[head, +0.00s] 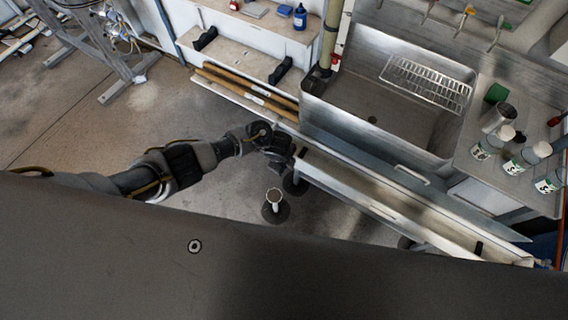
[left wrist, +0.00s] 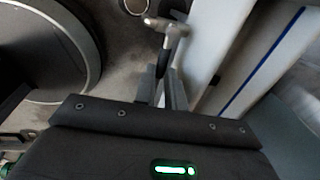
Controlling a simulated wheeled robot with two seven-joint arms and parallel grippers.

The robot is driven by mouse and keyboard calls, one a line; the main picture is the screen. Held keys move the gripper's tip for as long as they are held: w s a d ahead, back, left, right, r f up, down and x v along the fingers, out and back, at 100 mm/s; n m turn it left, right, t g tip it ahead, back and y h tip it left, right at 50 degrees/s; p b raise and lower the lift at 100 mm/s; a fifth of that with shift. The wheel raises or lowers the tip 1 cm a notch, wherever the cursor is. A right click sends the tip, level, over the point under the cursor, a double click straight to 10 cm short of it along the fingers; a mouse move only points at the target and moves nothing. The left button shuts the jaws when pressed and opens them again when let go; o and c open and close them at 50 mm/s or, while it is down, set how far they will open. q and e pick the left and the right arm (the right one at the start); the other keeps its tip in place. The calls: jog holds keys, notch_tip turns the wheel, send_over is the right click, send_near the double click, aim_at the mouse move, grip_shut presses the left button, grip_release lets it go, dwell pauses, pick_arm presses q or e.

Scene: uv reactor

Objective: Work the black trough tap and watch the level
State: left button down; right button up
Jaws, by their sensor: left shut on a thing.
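The long white trough (head: 420,222) runs from the middle toward the lower right in the head view, and its pale side (left wrist: 222,40) fills the upper right of the left wrist view. My left gripper (head: 290,160) is at the trough's left end. In the left wrist view a metal tap (left wrist: 170,27) with a black lever (left wrist: 163,62) shows just beyond the fingers. My left gripper (left wrist: 164,92) is shut on the black lever. In the head view the tap is hidden behind the gripper. I cannot make out a liquid level in the trough. My right gripper is not in view.
A steel sink (head: 395,120) with a wire rack (head: 427,82) stands behind the trough. Several white-capped bottles (head: 522,160) stand on the counter at right.

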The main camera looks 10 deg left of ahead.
pick_arm(q)
jog(key=shift+d, duration=0.1)
jog(key=c, duration=1.5)
grip_release()
jog(key=shift+r, duration=0.1)
